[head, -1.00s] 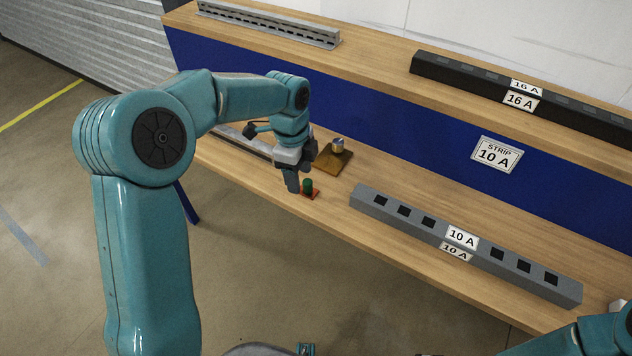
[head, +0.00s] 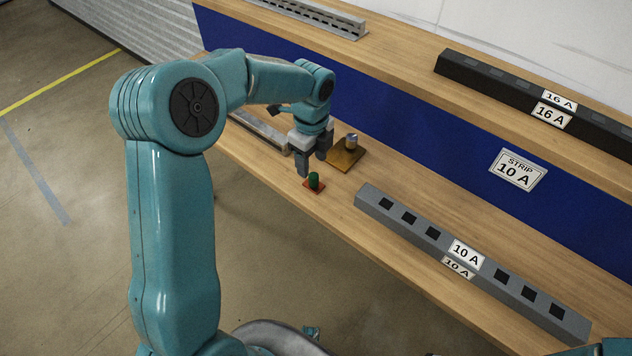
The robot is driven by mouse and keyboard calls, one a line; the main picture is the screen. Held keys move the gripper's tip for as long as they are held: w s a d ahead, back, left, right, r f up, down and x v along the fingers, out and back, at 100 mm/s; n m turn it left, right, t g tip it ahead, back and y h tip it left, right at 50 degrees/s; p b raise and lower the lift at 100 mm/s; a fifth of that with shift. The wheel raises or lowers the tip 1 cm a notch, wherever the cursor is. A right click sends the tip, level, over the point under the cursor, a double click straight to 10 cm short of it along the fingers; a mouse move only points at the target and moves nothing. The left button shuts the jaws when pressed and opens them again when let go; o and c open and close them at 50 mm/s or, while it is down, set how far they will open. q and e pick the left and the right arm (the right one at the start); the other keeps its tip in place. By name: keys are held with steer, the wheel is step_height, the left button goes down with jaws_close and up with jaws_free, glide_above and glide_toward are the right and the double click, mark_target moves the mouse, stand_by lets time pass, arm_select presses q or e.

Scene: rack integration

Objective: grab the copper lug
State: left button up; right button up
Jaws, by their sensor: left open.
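A small orange-red plate with a dark green upright post (head: 314,182) lies on the lower wooden shelf, near its front edge. Behind it lies a larger brown-gold plate (head: 345,157) with a silver cylinder standing on it. I cannot tell for sure which of these is the copper lug. My left gripper (head: 313,161) is open and points down, just behind and above the green post. It appears apart from the post and empty. It covers part of the shelf beside the brown-gold plate. My right gripper is not in view.
A grey strip with square holes and 10 A labels (head: 430,232) lies to the right on the lower shelf. A grey rail (head: 258,129) lies behind my left wrist. The upper shelf holds a black 16 A strip (head: 487,76) and a slotted metal rail (head: 315,15).

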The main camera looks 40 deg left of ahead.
mark_target(313, 175)
arm_select(q)
steer(key=shift+s+f, duration=0.1)
steer(key=shift+f, duration=0.7)
steer(key=f, duration=0.5)
steer(key=shift+w+d, duration=0.1)
steer(key=shift+w, duration=0.1)
jaws_close()
